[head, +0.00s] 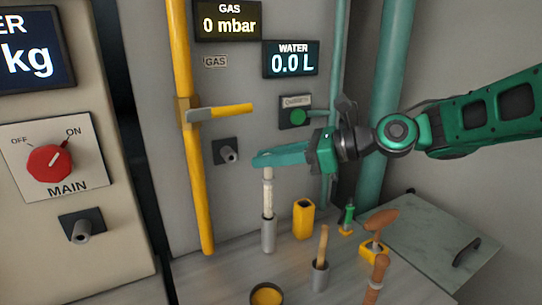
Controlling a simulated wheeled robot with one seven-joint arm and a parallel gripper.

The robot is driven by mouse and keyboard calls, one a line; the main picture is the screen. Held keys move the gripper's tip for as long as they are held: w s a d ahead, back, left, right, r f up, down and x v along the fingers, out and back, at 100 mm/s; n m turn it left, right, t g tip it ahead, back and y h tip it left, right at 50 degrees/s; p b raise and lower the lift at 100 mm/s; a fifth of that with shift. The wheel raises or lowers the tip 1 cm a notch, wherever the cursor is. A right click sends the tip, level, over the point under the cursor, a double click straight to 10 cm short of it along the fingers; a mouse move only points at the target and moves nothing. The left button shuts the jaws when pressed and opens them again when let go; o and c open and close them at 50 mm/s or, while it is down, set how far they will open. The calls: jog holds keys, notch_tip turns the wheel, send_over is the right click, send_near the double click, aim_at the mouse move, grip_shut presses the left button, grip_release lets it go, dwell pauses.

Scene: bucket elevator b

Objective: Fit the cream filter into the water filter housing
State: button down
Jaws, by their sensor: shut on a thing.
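My gripper (263,159) has its teal fingers shut on the pale upper end of the cream filter (267,196). The filter is a slim, upright cylinder hanging below the fingertips. Its lower end meets the mouth of a grey cylindrical cup (268,236) on the counter. I cannot tell how deep it sits in the cup, or whether this cup is a holder or the water filter housing. No other housing can be made out clearly. The arm reaches in from the right.
A yellow block (303,219), a grey cup (319,275) with a wooden-handled tool, a green-handled tool (348,216) and a brown-handled tool (380,222) stand nearby. A yellow dish (266,295) is in front. The yellow gas pipe (181,80) and its lever (222,112) are left of the fingers.

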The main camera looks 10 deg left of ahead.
send_over(270, 216)
jog(key=shift+w+a+f, duration=0.1)
jog(key=shift+w+f, duration=0.05)
jog(key=shift+f, duration=1.5)
jog(key=shift+w+f, duration=0.15)
jog(key=shift+f, duration=1.5)
jog(key=shift+w+a+f, duration=0.1)
jog(key=shift+w+f, duration=0.05)
jog(key=shift+f, duration=1.5)
jog(key=c, duration=1.5)
grip_release()
jog(key=shift+d, duration=0.1)
jog(key=shift+v, duration=5.35)
